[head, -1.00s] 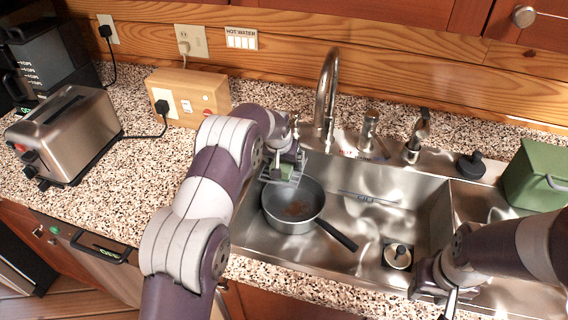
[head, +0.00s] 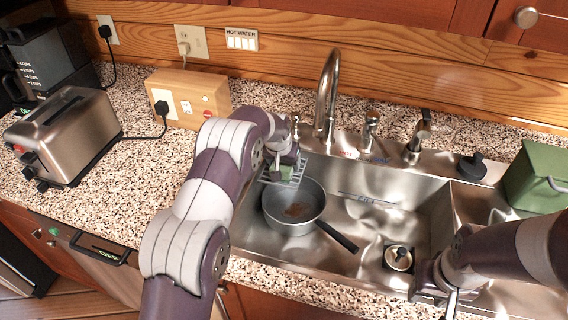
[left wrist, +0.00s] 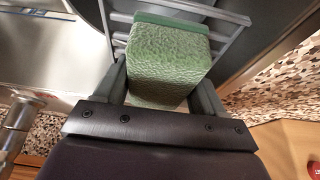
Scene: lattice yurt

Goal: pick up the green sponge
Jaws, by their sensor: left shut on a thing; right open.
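The green sponge (left wrist: 168,62) is a textured block with a darker green edge, seen large in the left wrist view. In the head view it shows small (head: 286,172) at the sink's back left. My left gripper (head: 284,168) is shut on the sponge, with one finger on each side of it in the left wrist view (left wrist: 165,85). The sponge is at a grey slatted rack (left wrist: 232,22); I cannot tell whether it still touches it. My right gripper (head: 440,296) is open at the sink's front right, partly cut by the arm.
A grey frying pan (head: 294,208) with a dark handle sits in the steel sink (head: 415,208), beside the rack. The tall faucet (head: 327,90) stands behind. A toaster (head: 68,132) is on the left counter, a green box (head: 538,178) at the right.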

